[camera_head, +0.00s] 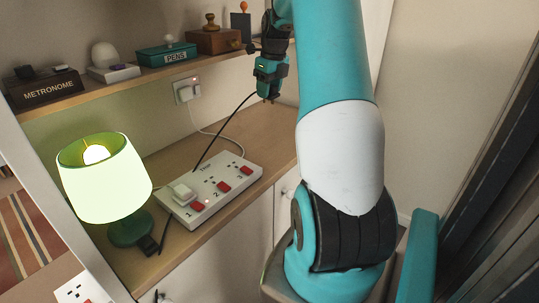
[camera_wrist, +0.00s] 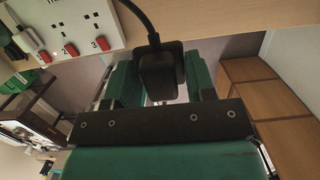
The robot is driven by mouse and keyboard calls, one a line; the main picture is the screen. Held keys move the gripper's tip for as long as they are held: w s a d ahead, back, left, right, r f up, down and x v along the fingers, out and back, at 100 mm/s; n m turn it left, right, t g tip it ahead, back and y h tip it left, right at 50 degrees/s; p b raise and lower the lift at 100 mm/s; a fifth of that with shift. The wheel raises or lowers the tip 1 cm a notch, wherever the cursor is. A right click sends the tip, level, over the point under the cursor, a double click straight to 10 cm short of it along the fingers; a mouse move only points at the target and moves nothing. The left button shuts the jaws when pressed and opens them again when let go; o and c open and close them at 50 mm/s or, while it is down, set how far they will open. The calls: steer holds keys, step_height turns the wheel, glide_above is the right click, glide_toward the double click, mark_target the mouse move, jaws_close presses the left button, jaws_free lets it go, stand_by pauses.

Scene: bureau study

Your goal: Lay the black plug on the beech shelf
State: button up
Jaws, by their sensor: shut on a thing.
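My gripper (camera_head: 268,92) is shut on the black plug (camera_wrist: 160,77). In the wrist view, the plug sits between the two green fingers and its black cord runs up out of the frame. In the head view, the plug is mostly hidden by the gripper. The cord runs down left from it, behind the power strip. The gripper is above the right part of the wooden worktop (camera_head: 262,135). A wooden shelf (camera_head: 150,78) runs above the worktop, left of the gripper. I cannot tell for certain which of these boards is the beech shelf.
The shelf holds a metronome box (camera_head: 45,88), a green pens box (camera_head: 166,54) and a brown wooden box (camera_head: 213,40). On the worktop are a white power strip (camera_head: 210,187) with red switches and a lit green lamp (camera_head: 104,180). A wall socket (camera_head: 187,90) has a white lead.

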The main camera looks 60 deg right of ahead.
step_height(320, 180, down, 19)
steer(key=p, duration=0.2)
steer(key=shift+p, duration=0.4)
steer(key=shift+f, duration=0.15)
steer(key=o, duration=0.9)
steer(key=shift+o, duration=0.2)
